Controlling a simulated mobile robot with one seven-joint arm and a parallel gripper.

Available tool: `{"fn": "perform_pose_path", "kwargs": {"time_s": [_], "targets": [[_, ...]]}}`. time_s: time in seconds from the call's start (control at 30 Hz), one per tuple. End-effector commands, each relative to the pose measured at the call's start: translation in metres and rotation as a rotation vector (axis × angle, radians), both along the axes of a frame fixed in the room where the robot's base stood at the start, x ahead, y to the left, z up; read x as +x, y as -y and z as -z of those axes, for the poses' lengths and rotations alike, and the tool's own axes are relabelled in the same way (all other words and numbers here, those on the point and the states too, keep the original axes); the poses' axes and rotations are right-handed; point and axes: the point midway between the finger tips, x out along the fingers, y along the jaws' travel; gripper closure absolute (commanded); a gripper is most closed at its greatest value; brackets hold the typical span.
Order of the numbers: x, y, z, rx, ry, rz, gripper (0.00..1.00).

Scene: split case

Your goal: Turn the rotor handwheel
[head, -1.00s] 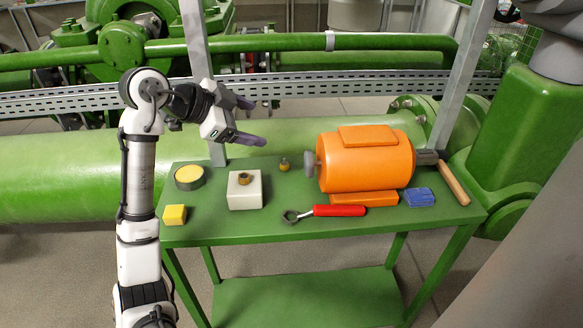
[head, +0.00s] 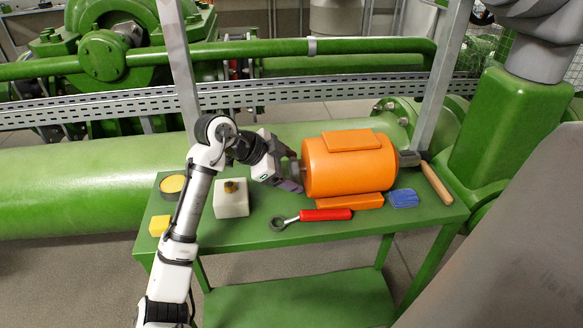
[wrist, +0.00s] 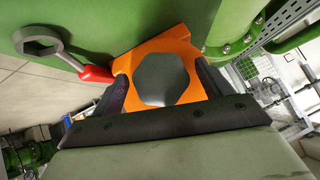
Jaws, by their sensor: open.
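In the wrist view the handwheel (wrist: 162,78) is a dark grey, many-sided disc in front of the orange housing (wrist: 128,66). My gripper (head: 293,171) is at the motor's left end, pointing right at the handwheel. In the wrist view its open fingers (wrist: 161,74) stand on either side of the disc. I cannot tell whether they touch it.
A red-handled ring wrench (head: 325,215) lies in front of the motor, with a blue brush-like block (head: 404,198) to its right. A white block with a brass fitting (head: 232,203), a yellow-topped tin (head: 172,185) and a yellow cube (head: 158,227) stand left. A wooden-handled tool (head: 436,182) lies far right.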

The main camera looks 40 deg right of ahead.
Motion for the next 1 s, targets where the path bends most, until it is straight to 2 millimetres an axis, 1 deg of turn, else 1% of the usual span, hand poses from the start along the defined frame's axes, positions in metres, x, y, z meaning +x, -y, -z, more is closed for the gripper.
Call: {"fn": "perform_pose_path", "kwargs": {"time_s": [0.1,0.37,0.47,0.7,0.73,1.0], "targets": [[-0.0015,0.0042,0.004,0.0,-0.001,0.001,0.22],[-0.0014,0.0048,0.0049,0.0,0.0,0.0,0.22],[-0.0013,0.0047,0.0049,0.0,0.0,0.0,0.34],[-0.0013,0.0046,0.0047,0.0,0.0,0.0,0.65],[-0.0013,0.0045,0.0046,0.0,0.0,0.0,0.67],[-0.0011,0.0047,0.0023,0.018,-0.029,0.001,0.67]]}}
